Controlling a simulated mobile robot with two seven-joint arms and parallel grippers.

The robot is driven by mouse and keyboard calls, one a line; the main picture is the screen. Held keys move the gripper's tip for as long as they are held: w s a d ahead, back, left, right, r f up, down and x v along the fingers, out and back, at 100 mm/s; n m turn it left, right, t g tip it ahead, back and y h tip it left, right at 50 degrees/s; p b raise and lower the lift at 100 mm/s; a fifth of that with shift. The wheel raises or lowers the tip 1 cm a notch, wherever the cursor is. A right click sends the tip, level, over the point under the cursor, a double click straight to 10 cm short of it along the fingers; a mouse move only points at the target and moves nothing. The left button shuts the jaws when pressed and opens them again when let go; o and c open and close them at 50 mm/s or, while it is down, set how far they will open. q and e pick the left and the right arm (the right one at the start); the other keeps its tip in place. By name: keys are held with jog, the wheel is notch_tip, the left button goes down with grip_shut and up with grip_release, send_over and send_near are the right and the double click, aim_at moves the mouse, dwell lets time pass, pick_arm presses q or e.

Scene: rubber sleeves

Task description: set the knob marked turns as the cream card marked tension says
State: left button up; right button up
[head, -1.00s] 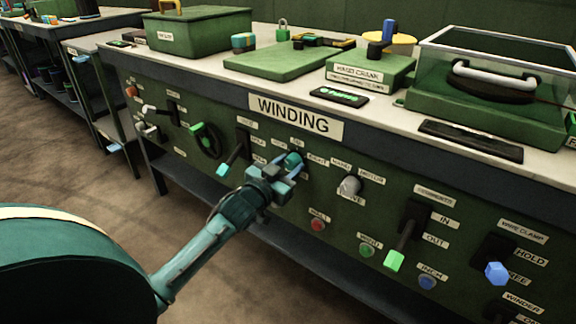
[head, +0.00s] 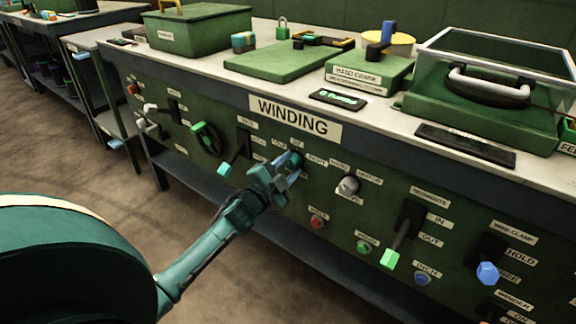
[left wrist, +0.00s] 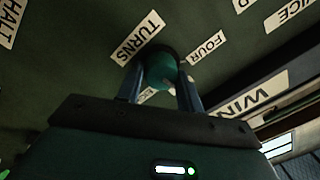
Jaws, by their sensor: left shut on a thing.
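The knob marked turns (left wrist: 160,72) is a dark teal-green round knob under the TURNS label (left wrist: 138,38) in the left wrist view. A FOUR label (left wrist: 207,47) is beside it, and another label below it is partly hidden by the fingers. My left gripper (left wrist: 160,88) is shut on this knob, one finger on each side. In the head view my left gripper (head: 287,168) reaches the knob (head: 295,159) just below the WINDING sign. The knob's pointer direction cannot be made out. I see no cream card marked tension. My right gripper is not in view.
A grey knob (head: 347,186), a red button (head: 317,221) and a green-tipped lever (head: 391,257) are right of the gripper. The bench top above holds a hand crank unit (head: 368,73).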

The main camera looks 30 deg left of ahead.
pick_arm(q)
jog(key=shift+m, duration=0.7)
jog(key=o, duration=1)
jog(key=shift+s, duration=0.1)
jog(key=shift+s+a+f+p, duration=0.15)
jog(key=shift+s+p, duration=0.25)
jog(key=shift+s, duration=1.75)
jog(key=shift+s+f+p, duration=0.15)
jog(key=shift+s+p, duration=0.2)
jog(key=shift+s, duration=1.8)
jog(key=shift+s+a+f+p, duration=0.15)
jog(key=shift+s+p, duration=0.25)
jog(key=shift+s, duration=1.75)
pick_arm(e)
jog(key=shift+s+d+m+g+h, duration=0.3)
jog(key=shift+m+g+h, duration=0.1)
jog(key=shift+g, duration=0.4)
pick_arm(q)
jog(key=shift+d+r, duration=0.1)
jog(key=shift+r, duration=0.05)
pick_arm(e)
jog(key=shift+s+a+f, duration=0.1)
